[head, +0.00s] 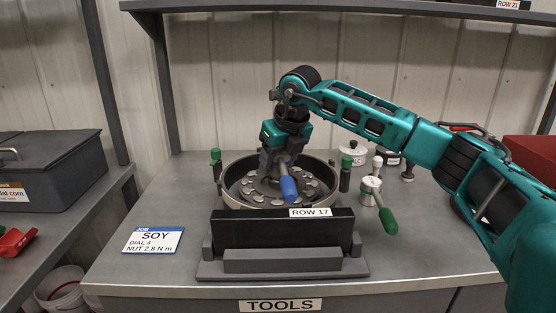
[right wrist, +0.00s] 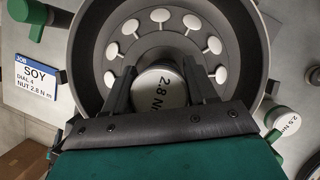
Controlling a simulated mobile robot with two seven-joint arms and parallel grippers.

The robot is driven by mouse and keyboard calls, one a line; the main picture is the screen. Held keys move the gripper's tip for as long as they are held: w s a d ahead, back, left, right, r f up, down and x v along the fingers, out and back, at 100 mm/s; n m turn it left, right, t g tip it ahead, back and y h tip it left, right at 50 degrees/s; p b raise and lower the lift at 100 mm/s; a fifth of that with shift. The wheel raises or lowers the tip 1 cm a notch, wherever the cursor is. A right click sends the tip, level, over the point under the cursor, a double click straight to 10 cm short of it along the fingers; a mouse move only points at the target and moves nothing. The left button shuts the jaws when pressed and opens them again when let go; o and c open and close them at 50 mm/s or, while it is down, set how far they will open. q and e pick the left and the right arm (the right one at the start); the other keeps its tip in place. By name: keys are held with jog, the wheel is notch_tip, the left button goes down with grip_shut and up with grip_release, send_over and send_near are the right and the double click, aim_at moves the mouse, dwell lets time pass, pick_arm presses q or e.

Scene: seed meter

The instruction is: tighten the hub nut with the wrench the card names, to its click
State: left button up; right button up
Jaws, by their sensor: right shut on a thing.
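The job card (head: 153,240) lies on the bench at the left and reads SOY, DIAL 4, NUT 2.8 N m. My right gripper (head: 272,162) reaches down into the round seed meter (head: 235,197). It is shut on a wrench with a blue handle (head: 288,188). In the right wrist view the wrench's round top (right wrist: 160,86) sits between the fingers and reads 2.8 N m. The wrench stands over the middle of the meter's disc. The hub nut is hidden beneath it, so I cannot tell whether the wrench is seated. My left gripper is not in view.
A green-handled wrench (head: 387,219) stands right of the meter; its top (right wrist: 287,121) reads 2.5 N m. Another white-topped tool (head: 350,154) stands behind. Green-topped posts (head: 215,156) flank the meter. A dark block labelled ROW 17 (head: 282,228) stands in front.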

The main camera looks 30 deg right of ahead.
jog(key=shift+f, duration=0.15)
jog(key=o, duration=1.9)
jog(key=shift+f, duration=0.1)
jog(key=shift+c, duration=0.2)
jog(key=shift+r+p, duration=2.45)
jog(key=shift+r, duration=0.65)
jog(key=shift+c, duration=0.5)
